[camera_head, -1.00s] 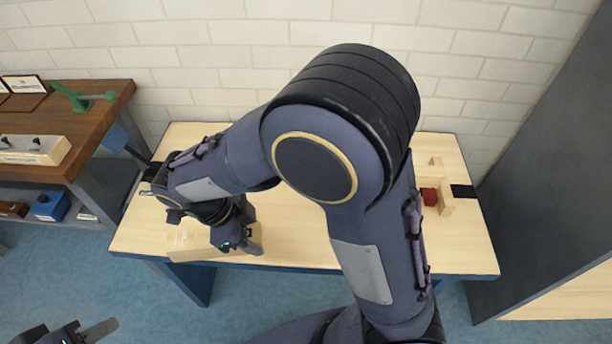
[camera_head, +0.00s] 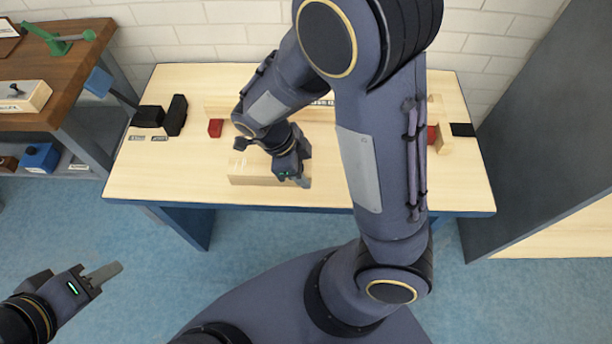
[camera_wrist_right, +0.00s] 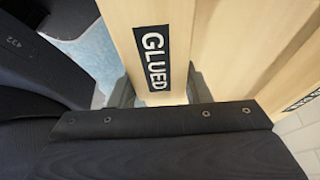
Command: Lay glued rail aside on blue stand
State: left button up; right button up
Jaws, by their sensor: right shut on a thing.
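The glued rail is a pale wooden bar with a black "GLUED" label, large in the right wrist view (camera_wrist_right: 168,45). In the head view it shows as a pale bar (camera_head: 252,177) near the front edge of the worktable. My right gripper (camera_head: 298,178) is shut on it; its fingers show either side of the bar in the wrist view. I cannot tell whether the bar touches the tabletop. My left gripper (camera_head: 103,275) is low at the left, away from the table, and its finger gap is unclear. I cannot surely pick out the blue stand.
A red part (camera_head: 432,134) sits by wooden pieces at the right. A brown bench (camera_head: 75,50) stands left.

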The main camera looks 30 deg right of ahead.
jog(key=shift+w+a+b+x, duration=0.15)
jog(key=shift+w+b+x, duration=0.1)
jog(key=shift+x, duration=0.7)
jog(key=shift+w+a+b+x, duration=0.1)
jog(key=shift+b+x, duration=0.15)
jog(key=shift+x, duration=0.7)
jog(key=shift+f, duration=0.2)
jog(key=shift+f, duration=0.15)
jog(key=o, duration=1.2)
